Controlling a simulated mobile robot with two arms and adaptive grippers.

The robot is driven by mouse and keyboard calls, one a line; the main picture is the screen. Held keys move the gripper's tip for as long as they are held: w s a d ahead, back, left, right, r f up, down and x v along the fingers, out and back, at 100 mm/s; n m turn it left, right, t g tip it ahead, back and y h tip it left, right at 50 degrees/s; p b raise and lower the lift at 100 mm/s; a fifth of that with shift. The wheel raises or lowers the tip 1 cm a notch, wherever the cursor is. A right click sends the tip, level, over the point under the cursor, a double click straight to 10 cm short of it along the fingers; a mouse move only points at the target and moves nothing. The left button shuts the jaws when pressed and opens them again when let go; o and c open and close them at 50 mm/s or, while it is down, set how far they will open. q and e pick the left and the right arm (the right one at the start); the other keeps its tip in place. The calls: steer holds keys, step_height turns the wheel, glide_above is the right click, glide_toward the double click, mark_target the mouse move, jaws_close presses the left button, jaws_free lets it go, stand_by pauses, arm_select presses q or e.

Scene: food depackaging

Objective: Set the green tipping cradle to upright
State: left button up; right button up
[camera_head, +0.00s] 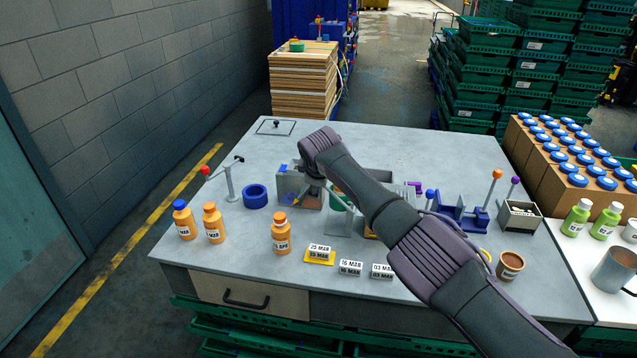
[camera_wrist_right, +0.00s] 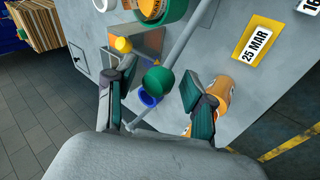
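The green tipping cradle (camera_head: 337,202) is mostly hidden behind my right arm in the head view. In the right wrist view, its green ring-shaped body (camera_wrist_right: 178,14) shows at the top edge, with something orange and white inside. A grey lever slants down from it to a green ball knob (camera_wrist_right: 158,81). My right gripper (camera_wrist_right: 160,75) is open, its fingers on either side of the knob. Gaps show between the fingers and the knob. The cradle's exact tilt is cut off. My left gripper is not in view.
A clear-walled bin (camera_head: 298,188) stands beside the cradle. A blue fixture (camera_head: 461,215) stands to the right. The table's back right is clear.

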steer(key=shift+r, duration=0.1)
steer(key=v, duration=1.2)
